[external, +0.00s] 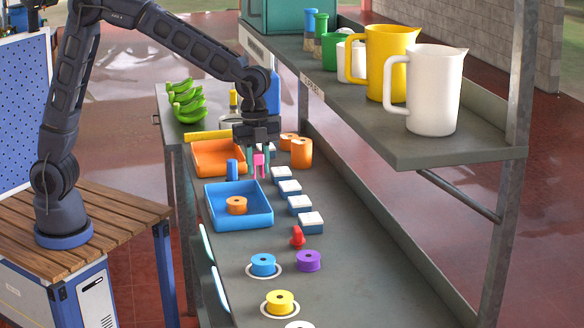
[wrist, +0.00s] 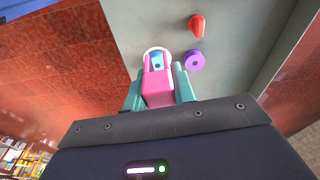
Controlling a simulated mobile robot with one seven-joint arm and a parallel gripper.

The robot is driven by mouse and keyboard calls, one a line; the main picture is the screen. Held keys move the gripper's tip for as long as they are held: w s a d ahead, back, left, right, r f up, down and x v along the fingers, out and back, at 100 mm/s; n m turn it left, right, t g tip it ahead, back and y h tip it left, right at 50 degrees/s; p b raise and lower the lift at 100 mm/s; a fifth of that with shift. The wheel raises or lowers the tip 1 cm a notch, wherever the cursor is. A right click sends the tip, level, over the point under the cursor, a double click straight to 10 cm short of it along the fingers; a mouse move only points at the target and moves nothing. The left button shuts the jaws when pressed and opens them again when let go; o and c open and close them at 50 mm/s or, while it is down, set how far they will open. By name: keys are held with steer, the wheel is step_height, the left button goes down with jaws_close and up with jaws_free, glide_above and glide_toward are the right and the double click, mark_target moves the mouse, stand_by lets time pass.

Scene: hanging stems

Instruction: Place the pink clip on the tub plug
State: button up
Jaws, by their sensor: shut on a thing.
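My gripper (external: 259,166) is shut on the pink clip (external: 259,159) and holds it upright above the bench, just right of the trays. In the wrist view the clip (wrist: 158,86) sits between the two teal fingers of my gripper (wrist: 159,88). A small red piece (external: 297,237) stands on the bench nearer the camera; it may be the tub plug, but its shape is too small to be sure. In the wrist view the red piece (wrist: 197,25) lies beyond the clip, up and to the right, apart from it.
A blue tray (external: 240,222) holds an orange spool; an orange tray (external: 218,172) stands behind it. Several blue-and-white blocks (external: 299,204) line the right. Blue (external: 263,261), purple (external: 308,261) and yellow (external: 280,301) spools stand nearer. A shelf with jugs (external: 436,90) overhangs the right.

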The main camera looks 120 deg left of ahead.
steer(key=s+a+r+n, duration=0.2)
steer(key=s+a, duration=0.4)
steer(key=a, duration=0.3)
steer(key=s+a+r+n, duration=0.2)
steer(key=s+a+r, duration=0.1)
steer(key=s+a, duration=0.5)
step_height(320, 180, up, 4)
steer(key=n+y, duration=0.1)
steer(key=n, duration=0.3)
glide_above(234, 161)
steer(key=f, duration=2)
steer(key=shift+s, duration=0.3)
steer(key=o, duration=1)
steer(key=shift+f, duration=0.1)
steer(key=shift+c, duration=0.2)
step_height(234, 161, up, 12)
steer(key=s, duration=0.1)
steer(key=shift+s, duration=0.4)
